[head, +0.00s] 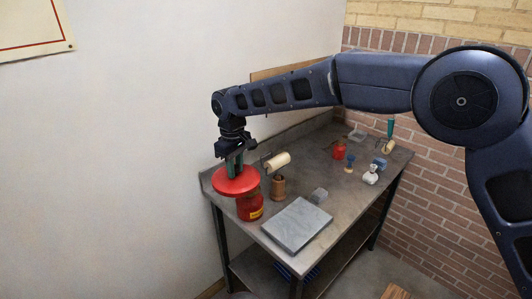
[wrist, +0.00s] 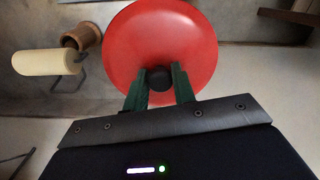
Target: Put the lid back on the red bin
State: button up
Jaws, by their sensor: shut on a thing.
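My gripper (head: 234,166) is shut on the dark knob (wrist: 160,79) of a round red lid (head: 235,184). The lid also shows in the wrist view (wrist: 160,30), between and beyond the green fingers (wrist: 160,88). The red bin (head: 249,210), with a yellow label, stands at the left front of the metal bench. In the head view the lid overlaps the bin's top and sits to its left, so the rim is hidden. I cannot tell how large the gap between them is. The bin is hidden in the wrist view.
The metal bench (head: 330,180) carries a brown pot (head: 278,188), a cream roller (head: 278,162) and a grey slab (head: 297,224). A small red container (head: 339,151) and several small items stand farther back. The white wall (head: 130,150) is to the left.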

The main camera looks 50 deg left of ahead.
aim_at(219, 186)
jog(key=s+f, duration=0.1)
jog(key=s, duration=0.1)
jog(key=s+f, duration=0.1)
jog(key=s, duration=0.1)
jog(key=s+f, duration=0.2)
jog(key=shift+s, duration=0.2)
jog(key=s+d+f, duration=0.2)
jog(key=d+f, duration=0.3)
jog(key=f, duration=0.8)
jog(key=s+d+f+m, duration=0.1)
jog(key=d+f, duration=0.4)
jog(key=f, duration=0.9)
jog(key=s+d+f, duration=0.3)
jog(key=d+f, duration=0.2)
jog(key=f, duration=0.9)
jog(key=shift+s+d+m, duration=0.2)
jog(key=shift+s+m, duration=0.15)
jog(key=shift+m, duration=0.05)
jog(key=shift+f, duration=0.1)
jog(key=o, duration=1.6)
